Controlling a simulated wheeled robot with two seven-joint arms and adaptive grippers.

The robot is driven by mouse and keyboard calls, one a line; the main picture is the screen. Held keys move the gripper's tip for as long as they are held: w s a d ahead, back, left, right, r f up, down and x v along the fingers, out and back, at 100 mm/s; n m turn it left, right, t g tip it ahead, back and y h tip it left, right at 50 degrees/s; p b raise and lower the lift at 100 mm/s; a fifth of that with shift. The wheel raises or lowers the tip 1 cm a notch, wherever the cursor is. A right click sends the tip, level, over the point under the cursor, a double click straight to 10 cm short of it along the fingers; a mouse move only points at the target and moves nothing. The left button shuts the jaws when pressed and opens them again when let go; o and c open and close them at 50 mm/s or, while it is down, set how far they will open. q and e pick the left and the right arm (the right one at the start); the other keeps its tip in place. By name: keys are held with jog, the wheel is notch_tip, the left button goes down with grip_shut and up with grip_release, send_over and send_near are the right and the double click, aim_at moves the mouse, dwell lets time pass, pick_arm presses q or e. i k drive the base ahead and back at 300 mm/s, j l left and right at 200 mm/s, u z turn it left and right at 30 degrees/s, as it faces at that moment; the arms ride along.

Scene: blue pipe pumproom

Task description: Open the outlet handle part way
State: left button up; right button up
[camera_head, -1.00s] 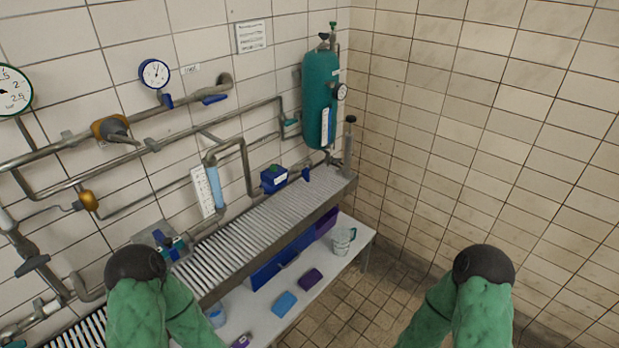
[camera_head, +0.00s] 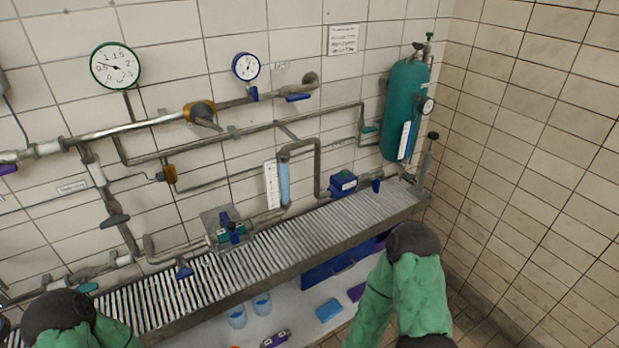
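A blue lever handle (camera_head: 297,96) sits on the upper pipe near its right end, below a small label (camera_head: 280,65) too small to read. It lies roughly along the pipe. Another small blue handle (camera_head: 254,93) hangs down under the blue-rimmed gauge (camera_head: 246,67). I cannot tell from the lettering which handle is the outlet one. Neither of my grippers shows. Only my green-sleeved arms with dark rounded joints are in view, at the lower left and lower right, apart from the handles.
A slatted metal bench (camera_head: 290,250) runs along the wall under the pipes. A teal tank (camera_head: 404,108) stands in the corner. A green-rimmed gauge (camera_head: 115,65) and an orange-bodied valve (camera_head: 199,112) are at left. Cups (camera_head: 237,316) and boxes (camera_head: 329,310) sit on the lower shelf.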

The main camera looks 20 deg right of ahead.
aim_at(377, 183)
jog(key=i+l+u, duration=0.1)
jog(key=l+u, duration=0.3)
jog(key=l, duration=0.2)
jog(key=l+u, duration=0.4)
jog(key=l, duration=0.15)
jog(key=k+l+u, duration=0.1)
jog(key=l+u, duration=0.3)
jog(key=l, duration=0.2)
jog(key=k+l+u, duration=0.15)
jog(key=l+u, duration=0.25)
jog(key=l, duration=0.15)
